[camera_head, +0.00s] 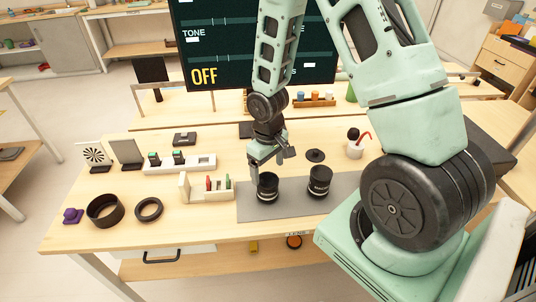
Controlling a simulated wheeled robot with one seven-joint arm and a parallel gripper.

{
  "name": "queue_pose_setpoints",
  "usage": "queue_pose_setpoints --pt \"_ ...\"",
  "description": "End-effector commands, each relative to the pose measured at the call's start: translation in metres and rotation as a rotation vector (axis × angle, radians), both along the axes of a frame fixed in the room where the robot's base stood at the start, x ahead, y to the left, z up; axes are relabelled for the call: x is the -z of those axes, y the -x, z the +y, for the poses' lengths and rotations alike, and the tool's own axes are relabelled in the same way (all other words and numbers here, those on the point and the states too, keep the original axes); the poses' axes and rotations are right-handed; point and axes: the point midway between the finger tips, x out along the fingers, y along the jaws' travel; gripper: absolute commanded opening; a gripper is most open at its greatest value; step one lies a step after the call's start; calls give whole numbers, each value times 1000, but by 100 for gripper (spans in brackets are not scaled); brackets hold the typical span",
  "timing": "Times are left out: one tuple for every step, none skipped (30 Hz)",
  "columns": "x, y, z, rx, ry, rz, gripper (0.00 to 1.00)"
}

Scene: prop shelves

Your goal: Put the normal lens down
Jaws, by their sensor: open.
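Two black lenses stand upright on a grey mat (290,207). The left lens (268,189) is right below my gripper (267,172). The right lens (319,182) is a short way to the right, with small pale lettering on its side. I cannot read from here which one is the normal lens. My gripper points down and is open, with its fingers at or just above the top of the left lens. Whether a finger touches that lens is too small to tell.
Left of the mat are a small divided wooden box (208,194), a black ring (148,209), a wider black ring (105,210) and a purple item (72,215). A flat black disc (315,155) lies behind the right lens. A white cup (355,150) stands behind right.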

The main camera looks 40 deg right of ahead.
Motion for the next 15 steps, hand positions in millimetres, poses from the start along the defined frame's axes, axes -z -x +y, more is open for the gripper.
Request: queue_pose_setpoints --pt "-10 0 -1 3 0 -4 83" --pt "-15 -1 -1 4 0 -5 83" --pt "-22 -1 0 2 0 -4 83" --pt "-27 0 0 1 0 -4 83" --pt "-31 0 -1 1 1 -3 83" --pt "-36 0 0 2 1 -3 83" --pt "-40 0 0 3 1 -2 83" --pt "-43 0 0 2 1 -2 83" --pt "-47 0 0 1 0 -1 83" --pt "-49 0 0 0 0 -1 83" --pt "-51 0 0 0 0 -1 83" --pt "-53 0 1 -1 0 -1 83" --pt "-56 0 3 -4 0 -1 83" --pt "-59 1 7 -11 0 -2 83" --pt "-65 1 16 -27 1 -4 83"
